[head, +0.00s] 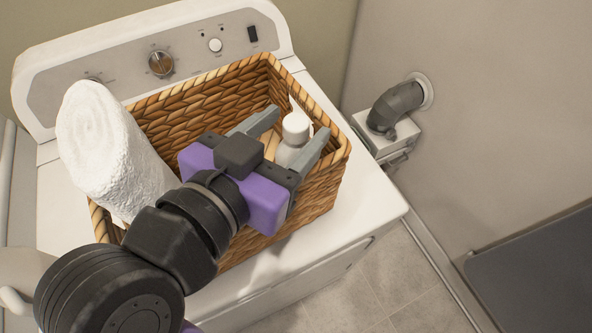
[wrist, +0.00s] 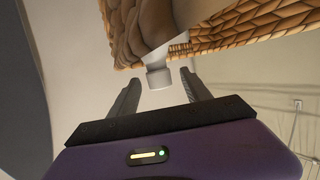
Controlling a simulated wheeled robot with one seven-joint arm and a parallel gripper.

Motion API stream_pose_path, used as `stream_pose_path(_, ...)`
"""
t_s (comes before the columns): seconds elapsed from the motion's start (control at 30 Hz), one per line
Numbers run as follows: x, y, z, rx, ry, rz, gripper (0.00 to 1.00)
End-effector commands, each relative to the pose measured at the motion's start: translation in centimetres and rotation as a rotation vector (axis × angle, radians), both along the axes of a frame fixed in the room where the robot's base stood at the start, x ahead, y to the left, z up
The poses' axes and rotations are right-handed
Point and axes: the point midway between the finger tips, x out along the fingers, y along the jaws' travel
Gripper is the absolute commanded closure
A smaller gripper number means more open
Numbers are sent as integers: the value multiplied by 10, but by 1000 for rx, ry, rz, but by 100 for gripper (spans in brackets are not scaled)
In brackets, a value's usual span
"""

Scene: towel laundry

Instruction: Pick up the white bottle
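The white bottle (head: 294,139) stands in the right part of a wicker basket (head: 205,100), its white cap up, its lower part partly hidden by my gripper and the basket. My gripper (head: 293,133) is open, with one grey finger to each side of the bottle's upper part in the head view. In the wrist view the bottle's cap (wrist: 159,78) shows between the two spread fingers of my gripper (wrist: 157,82). I see gaps between cap and fingers there, so the fingers do not appear to touch it.
A rolled white towel (head: 105,145) leans in the basket's left part. The basket stands on a white washer or dryer (head: 345,205) with a control panel (head: 150,58) behind. A grey pipe elbow (head: 397,104) sticks out of the wall at right. The basket's rim surrounds the bottle closely.

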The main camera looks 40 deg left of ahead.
Motion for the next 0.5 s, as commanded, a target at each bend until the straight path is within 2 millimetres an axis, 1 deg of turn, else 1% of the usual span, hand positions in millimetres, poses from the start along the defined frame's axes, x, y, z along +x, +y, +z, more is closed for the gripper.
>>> stream_pose_path(0.03, 0, 0, 0, 0, 0, 0, 55)
stream_pose_path(0.07, 0, 0, 0, 0, 0, 0, 60)
stream_pose_path(0.1, 0, 0, 0, 0, 0, 0, 68)
stream_pose_path(0.17, 0, 0, 0, 0, 0, 0, 80)
stream_pose_path(0.2, 0, 0, 0, 0, 0, 0, 88)
stream_pose_path(0.27, 0, 0, 0, 0, 0, 0, 100)
stream_pose_path(0.5, 0, 0, 0, 0, 0, 0, 100)
